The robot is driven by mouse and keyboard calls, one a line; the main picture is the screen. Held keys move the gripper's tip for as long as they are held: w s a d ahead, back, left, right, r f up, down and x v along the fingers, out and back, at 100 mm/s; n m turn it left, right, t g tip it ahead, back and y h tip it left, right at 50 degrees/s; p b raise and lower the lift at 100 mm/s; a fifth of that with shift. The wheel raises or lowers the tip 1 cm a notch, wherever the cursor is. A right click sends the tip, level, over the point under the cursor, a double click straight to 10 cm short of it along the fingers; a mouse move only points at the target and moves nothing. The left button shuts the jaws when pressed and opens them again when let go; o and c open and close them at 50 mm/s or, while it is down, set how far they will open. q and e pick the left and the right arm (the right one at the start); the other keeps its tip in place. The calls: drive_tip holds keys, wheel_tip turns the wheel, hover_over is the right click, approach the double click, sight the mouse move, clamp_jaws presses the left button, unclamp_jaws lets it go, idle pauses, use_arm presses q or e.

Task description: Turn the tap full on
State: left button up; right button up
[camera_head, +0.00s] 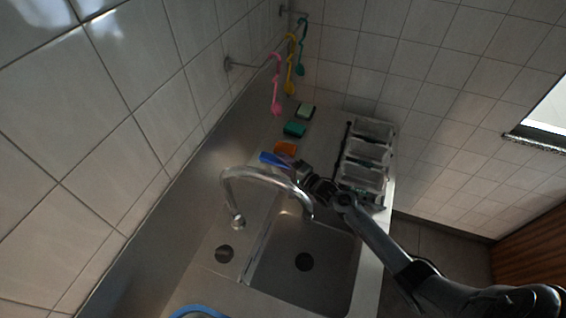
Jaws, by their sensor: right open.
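The chrome tap (262,174) arches beside the sink, with one end near the small round hole and the other over the sink basin. I cannot make out its handle clearly or tell how far it is turned. My right gripper (300,172) is open, just behind and to the right of the tap's arch. It is close to a blue object (274,160) and an orange sponge; I cannot tell whether it touches either. No water shows coming from the tap. My left gripper is not in view.
The steel sink basin (330,266) is empty. A rack of clear containers (368,152) stands to the right of my gripper. Sponges, green (294,129) and orange (285,148), lie behind. Pink, yellow and teal utensils (277,88) hang from a wall rail.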

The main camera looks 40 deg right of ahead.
drive_tip(key=shift+w, duration=0.2)
clamp_jaws()
idle(0.3)
